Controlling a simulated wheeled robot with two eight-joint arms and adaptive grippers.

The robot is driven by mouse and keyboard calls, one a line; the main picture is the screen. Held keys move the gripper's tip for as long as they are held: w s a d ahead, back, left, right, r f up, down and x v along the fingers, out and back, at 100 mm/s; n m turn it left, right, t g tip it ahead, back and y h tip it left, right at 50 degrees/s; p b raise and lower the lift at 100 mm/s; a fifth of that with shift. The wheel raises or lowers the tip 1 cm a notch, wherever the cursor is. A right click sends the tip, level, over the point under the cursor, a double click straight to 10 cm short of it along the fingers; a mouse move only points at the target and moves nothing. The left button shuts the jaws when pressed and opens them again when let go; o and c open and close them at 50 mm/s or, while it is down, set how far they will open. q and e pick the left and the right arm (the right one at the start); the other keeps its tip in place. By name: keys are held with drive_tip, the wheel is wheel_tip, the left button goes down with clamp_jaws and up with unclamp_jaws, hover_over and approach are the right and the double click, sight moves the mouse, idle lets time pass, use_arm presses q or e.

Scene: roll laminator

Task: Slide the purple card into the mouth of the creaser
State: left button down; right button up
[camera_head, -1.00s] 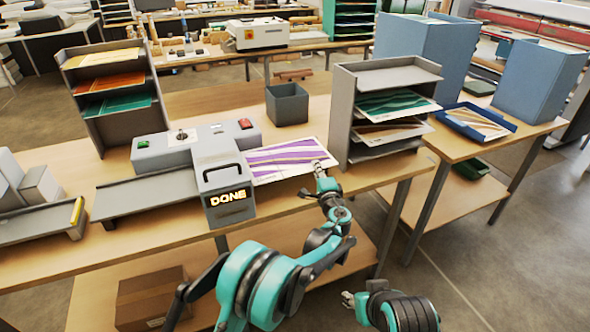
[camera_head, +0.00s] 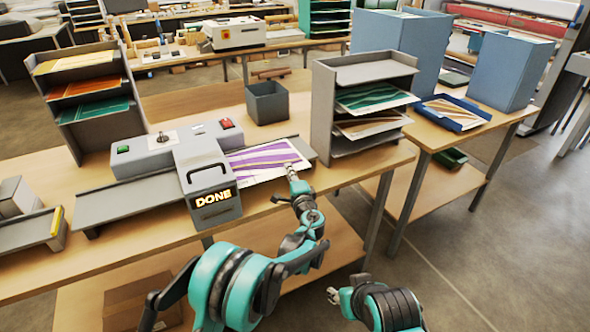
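The purple card (camera_head: 258,159), white with purple stripes, lies at the right side of the creaser (camera_head: 205,175), over its grey feed tray (camera_head: 309,149). The card's left edge is at the creaser's housing; whether it is inside the mouth is hidden. The creaser is grey, with a black handle and a lit "DONE" display. My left gripper (camera_head: 291,172) is at the card's front right edge and appears shut on it, though the fingertips are small. My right gripper (camera_head: 335,293) is low at the front, away from the card and apparently empty; its finger gap is unclear.
A grey rack (camera_head: 322,110) with green and brown sheets stands just right of the feed tray. A dark grey bin (camera_head: 267,103) is behind it. Another rack (camera_head: 70,130) stands at the back left. A grey output tray (camera_head: 130,200) extends left of the creaser.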

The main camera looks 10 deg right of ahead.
sight(257, 180)
use_arm(q)
drive_tip(key=shift+s+a+p, duration=0.1)
drive_tip(key=shift+s+a, duration=0.5)
drive_tip(key=shift+a, duration=1.25)
drive_tip(key=shift+s+a+p, duration=0.15)
drive_tip(key=shift+s+a, duration=0.45)
drive_tip(key=shift+a, duration=1.25)
drive_tip(key=shift+s+a+p, duration=0.1)
drive_tip(key=shift+s+a, duration=0.5)
drive_tip(key=shift+a, duration=1.25)
drive_tip(key=shift+f+b, duration=0.3)
drive_tip(key=c, duration=1.6)
unclamp_jaws()
drive_tip(key=shift+c, duration=0.2)
